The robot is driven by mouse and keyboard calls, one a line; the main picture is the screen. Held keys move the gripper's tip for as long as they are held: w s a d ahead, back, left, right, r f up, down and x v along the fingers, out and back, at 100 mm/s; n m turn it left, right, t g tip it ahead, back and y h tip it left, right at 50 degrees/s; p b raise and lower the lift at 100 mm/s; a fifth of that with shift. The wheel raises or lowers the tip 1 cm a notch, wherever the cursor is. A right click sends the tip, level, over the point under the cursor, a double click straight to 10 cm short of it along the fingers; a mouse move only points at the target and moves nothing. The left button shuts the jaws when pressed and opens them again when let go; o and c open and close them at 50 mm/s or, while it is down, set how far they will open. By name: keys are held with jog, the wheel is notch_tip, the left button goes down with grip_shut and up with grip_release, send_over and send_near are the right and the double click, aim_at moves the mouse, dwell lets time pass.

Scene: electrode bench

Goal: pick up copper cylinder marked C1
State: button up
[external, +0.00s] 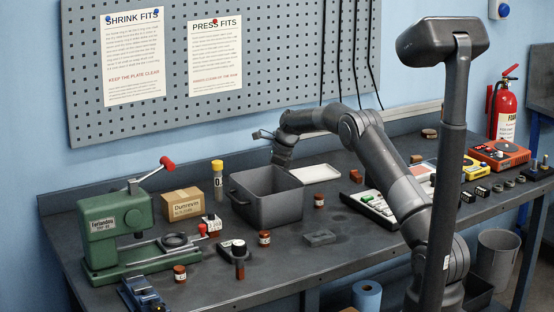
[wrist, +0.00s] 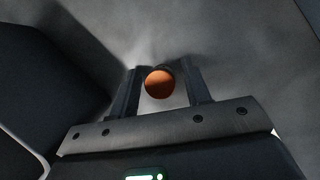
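My gripper (external: 282,158) points down at the back of the grey bin (external: 268,208) in the external view; its fingertips are hard to make out there. In the wrist view, the round end of a copper cylinder (wrist: 160,84) lies between the two fingers of my gripper (wrist: 162,88). Whether the fingers touch it is unclear. No marking shows on this end, so I cannot tell if it is C1. Other small labelled copper cylinders stand on the bench, such as ones at the front (external: 180,273), before the bin (external: 264,238) and right of it (external: 319,201); their labels are unreadable.
The bin's walls stand close to my gripper. A green press (external: 115,230), a cardboard box (external: 182,204) and a yellow-capped tube (external: 218,180) are to the left. A keypad device (external: 370,207) is to the right.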

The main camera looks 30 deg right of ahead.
jog(key=c, duration=0.9)
grip_shut()
jog(key=shift+r, duration=0.15)
